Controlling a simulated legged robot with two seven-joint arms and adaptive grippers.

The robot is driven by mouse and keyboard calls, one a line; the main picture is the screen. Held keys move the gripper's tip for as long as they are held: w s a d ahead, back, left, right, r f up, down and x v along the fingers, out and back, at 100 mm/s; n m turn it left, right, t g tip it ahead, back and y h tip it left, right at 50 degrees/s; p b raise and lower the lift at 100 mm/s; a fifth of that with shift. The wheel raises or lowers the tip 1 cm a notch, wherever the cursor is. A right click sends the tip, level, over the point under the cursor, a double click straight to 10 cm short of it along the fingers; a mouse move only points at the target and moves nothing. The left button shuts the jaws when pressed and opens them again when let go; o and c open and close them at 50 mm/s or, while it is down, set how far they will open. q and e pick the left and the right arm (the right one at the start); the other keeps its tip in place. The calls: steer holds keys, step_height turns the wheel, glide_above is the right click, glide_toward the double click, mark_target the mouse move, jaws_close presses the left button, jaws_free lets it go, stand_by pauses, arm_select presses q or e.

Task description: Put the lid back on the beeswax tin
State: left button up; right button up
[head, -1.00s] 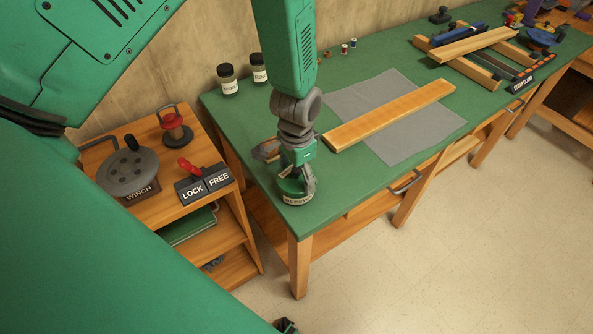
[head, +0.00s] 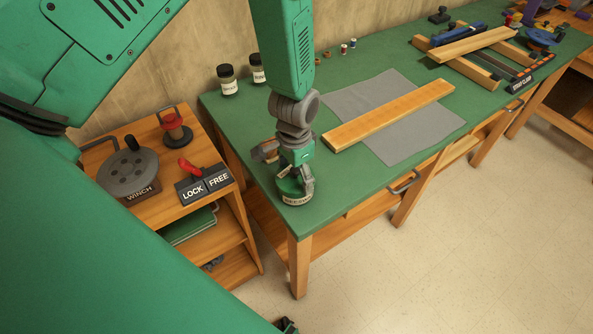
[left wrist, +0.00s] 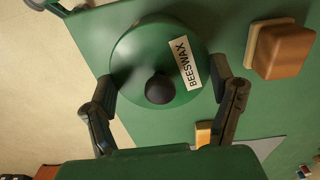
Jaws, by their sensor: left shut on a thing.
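The beeswax lid (left wrist: 142,62) is a round green disc with a black knob and a "BEESWAX" label on top. In the left wrist view it lies between the two dark fingers of my left gripper (left wrist: 164,98), which is shut on it. In the head view my left gripper (head: 295,182) points down at the bench's near left corner. The beeswax tin (head: 298,202), with its own pale label, is right below the fingers. The lid is over the tin; the fingers partly hide it, and I cannot tell whether it is fully seated. My right gripper is not recognisable.
A wooden block (left wrist: 281,50) lies close behind the tin. A long plank (head: 390,115) lies across a grey cloth (head: 410,143) to the right. Two labelled jars (head: 228,80) stand at the back. A winch cart (head: 170,212) stands left of the bench (head: 345,190).

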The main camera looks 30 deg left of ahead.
arm_select(q)
steer(key=o, duration=1.1)
steer(key=shift+c, duration=0.2)
steer(key=shift+r+p, duration=3.15)
steer(key=shift+r, duration=0.4)
jaws_close()
steer(key=shift+f, duration=0.3)
